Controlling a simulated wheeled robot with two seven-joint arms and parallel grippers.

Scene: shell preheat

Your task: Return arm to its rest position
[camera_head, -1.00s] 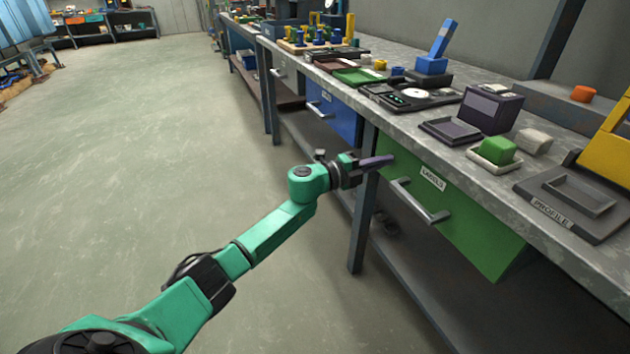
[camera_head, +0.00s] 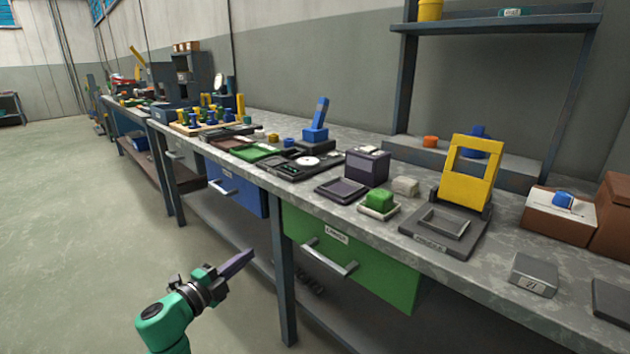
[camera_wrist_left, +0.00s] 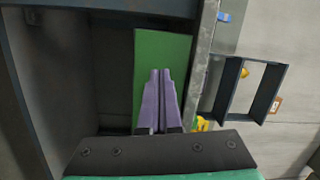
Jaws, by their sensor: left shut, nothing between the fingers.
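My left gripper (camera_head: 236,264) is at the lower left of the head view, with purple fingers and a green arm behind it. It is shut and empty, in the air in front of the workbench, to the left of the green drawer (camera_head: 370,270). In the left wrist view its two purple fingers (camera_wrist_left: 160,98) lie side by side, with the green drawer front (camera_wrist_left: 160,55) behind them. My right gripper is in neither view.
The workbench (camera_head: 400,220) runs along the right. On it stand a yellow frame (camera_head: 470,170), a green block (camera_head: 379,200) and a dark box (camera_head: 367,166). The blue drawer (camera_head: 240,190) is farther left. A shelf (camera_head: 500,22) stands behind. The floor (camera_head: 80,220) at left is clear.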

